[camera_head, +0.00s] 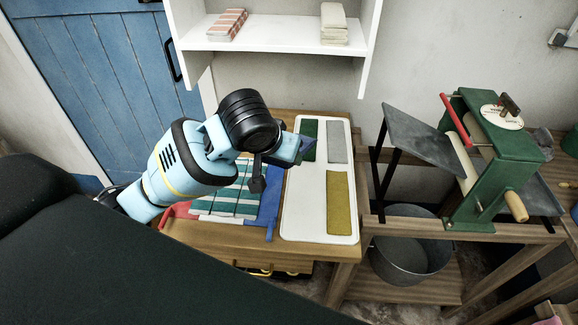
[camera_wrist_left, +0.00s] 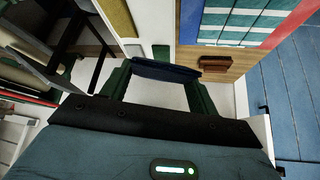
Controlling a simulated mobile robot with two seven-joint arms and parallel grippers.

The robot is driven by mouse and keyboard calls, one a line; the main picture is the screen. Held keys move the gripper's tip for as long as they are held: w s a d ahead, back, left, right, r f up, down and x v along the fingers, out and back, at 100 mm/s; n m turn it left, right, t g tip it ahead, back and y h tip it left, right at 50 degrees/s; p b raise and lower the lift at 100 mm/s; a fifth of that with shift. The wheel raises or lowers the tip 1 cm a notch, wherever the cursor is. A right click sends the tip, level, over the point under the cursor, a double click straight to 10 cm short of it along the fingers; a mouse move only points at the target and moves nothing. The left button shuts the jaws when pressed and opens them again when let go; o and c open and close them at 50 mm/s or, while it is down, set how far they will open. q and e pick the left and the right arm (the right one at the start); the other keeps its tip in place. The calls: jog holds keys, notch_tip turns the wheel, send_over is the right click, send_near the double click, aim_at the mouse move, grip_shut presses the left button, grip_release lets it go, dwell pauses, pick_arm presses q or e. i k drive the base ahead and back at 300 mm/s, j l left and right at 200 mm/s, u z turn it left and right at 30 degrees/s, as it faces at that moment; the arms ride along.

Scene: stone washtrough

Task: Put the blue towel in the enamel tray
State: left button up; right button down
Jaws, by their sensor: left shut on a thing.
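A dark blue folded towel (camera_head: 291,149) is held in my left gripper (camera_head: 272,170), above the far left part of the white enamel tray (camera_head: 291,211). In the left wrist view the blue towel (camera_wrist_left: 166,72) spans between the two fingers of my left gripper (camera_wrist_left: 160,80), which is shut on it. The tray holds a dark green cloth (camera_head: 308,140), a grey cloth (camera_head: 337,142) and a mustard cloth (camera_head: 339,204). My left wrist hides part of the tray's left side. My right gripper is not in view.
A white shelf (camera_head: 270,38) hangs behind. A green mangle (camera_head: 486,160) with a grey board stands to the right, above a metal tub (camera_head: 410,255). Bare tray surface shows left of the mustard cloth.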

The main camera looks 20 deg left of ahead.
aim_at(309, 201)
jog(key=u, duration=1.2)
jog(key=k+l, duration=0.1)
jog(key=l, duration=0.45)
jog(key=k+l, duration=0.1)
jog(key=l, duration=0.4)
jog(key=k+l, duration=0.1)
jog(key=l, duration=0.45)
jog(key=k+l, duration=0.1)
jog(key=l, duration=0.4)
jog(key=i, duration=0.55)
